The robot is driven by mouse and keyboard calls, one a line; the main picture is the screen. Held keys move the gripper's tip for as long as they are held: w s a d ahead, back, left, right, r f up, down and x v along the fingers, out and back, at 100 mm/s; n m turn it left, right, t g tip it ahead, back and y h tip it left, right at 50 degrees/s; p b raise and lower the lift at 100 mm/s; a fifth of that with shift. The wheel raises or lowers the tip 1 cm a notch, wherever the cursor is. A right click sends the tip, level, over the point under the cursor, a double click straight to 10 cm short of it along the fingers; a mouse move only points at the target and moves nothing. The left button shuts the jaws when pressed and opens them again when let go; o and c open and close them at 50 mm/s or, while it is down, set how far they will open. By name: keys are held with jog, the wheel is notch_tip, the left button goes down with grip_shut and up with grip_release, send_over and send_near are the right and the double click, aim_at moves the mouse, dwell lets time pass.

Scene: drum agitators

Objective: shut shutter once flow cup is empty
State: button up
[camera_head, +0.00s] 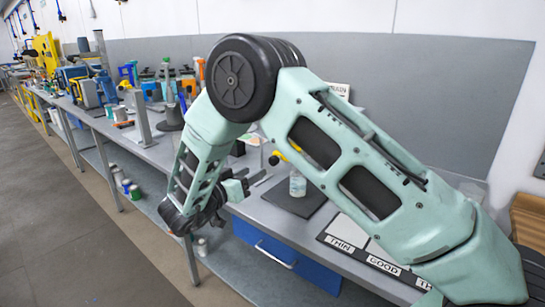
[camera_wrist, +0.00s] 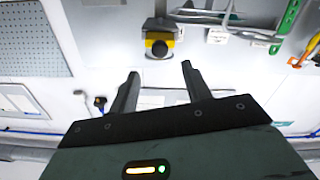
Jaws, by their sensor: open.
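My gripper (camera_head: 251,184) is open and empty, left of the small pale jar in the head view. In the wrist view its two dark fingers (camera_wrist: 160,78) are spread with nothing between them. The jar (camera_head: 298,184) stands upright on a dark mat (camera_head: 276,196) on the bench. A yellow part with a black knob (camera_head: 281,156) shows just above it, partly behind my arm; I cannot tell whether it belongs to the shutter. I cannot make out the flow cup or its contents; my arm covers much of that area.
A board marked THIN and GOOD (camera_head: 369,257) lies at the bench's front right, partly under my arm. A blue drawer (camera_head: 283,262) is below. Tools and cans crowd the bench at left. In the wrist view a yellow and black fixture (camera_wrist: 158,46) shows ahead of the fingers.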

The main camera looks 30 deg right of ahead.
aim_at(271, 162)
jog(key=p+x, duration=0.2)
jog(key=x, duration=0.8)
jog(key=shift+d+p, duration=0.1)
jog(key=shift+p, duration=0.3)
